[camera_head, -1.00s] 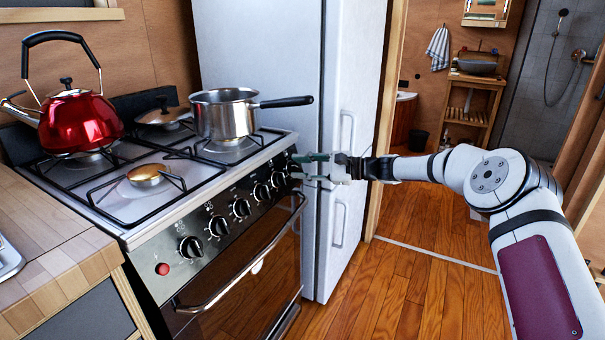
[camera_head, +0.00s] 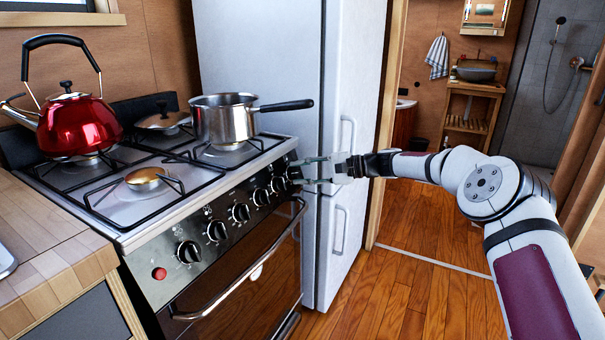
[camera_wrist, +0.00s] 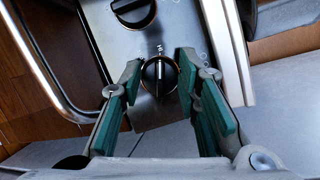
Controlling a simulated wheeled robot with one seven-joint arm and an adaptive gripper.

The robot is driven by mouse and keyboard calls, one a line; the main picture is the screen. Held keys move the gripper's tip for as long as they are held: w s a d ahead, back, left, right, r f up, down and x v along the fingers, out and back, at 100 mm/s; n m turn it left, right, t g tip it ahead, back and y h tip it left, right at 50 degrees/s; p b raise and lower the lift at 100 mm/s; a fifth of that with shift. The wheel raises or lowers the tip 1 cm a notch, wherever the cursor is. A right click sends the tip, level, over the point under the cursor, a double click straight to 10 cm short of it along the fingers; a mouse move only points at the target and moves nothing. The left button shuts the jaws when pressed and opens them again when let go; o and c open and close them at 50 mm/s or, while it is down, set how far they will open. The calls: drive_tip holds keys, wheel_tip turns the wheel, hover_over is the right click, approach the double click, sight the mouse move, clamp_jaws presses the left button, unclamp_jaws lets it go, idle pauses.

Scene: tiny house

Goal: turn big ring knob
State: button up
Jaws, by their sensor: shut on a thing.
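The black stove knob (camera_wrist: 159,76) at the right end of the control panel sits between my fingertips in the wrist view. Its raised grip bar stands nearly upright in that picture. My gripper (camera_wrist: 160,66) is shut on this knob, with a green-padded finger on each side. In the head view my gripper (camera_head: 293,172) reaches the right end of the panel, and its fingers mostly hide that knob. I cannot tell from the markings which burner it serves.
Several other black knobs (camera_head: 217,231) line the stove front above the oven handle (camera_head: 240,272). A pot (camera_head: 225,118) and a red kettle (camera_head: 78,125) stand on the stove. The white fridge (camera_head: 255,60) is close beside my gripper. Wooden floor (camera_head: 400,300) is clear.

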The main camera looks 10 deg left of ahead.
drive_tip(key=shift+f, duration=0.1)
drive_tip(key=o, duration=1.1)
drive_tip(key=shift+d, duration=0.1)
drive_tip(key=d, duration=0.4)
drive_tip(key=d+r, duration=0.1)
drive_tip(key=d, duration=0.2)
drive_tip(key=d+r, duration=0.1)
drive_tip(key=d, duration=0.3)
drive_tip(key=shift+s+d+r, duration=0.2)
drive_tip(key=shift+s+d, duration=0.05)
drive_tip(key=shift+d, duration=0.05)
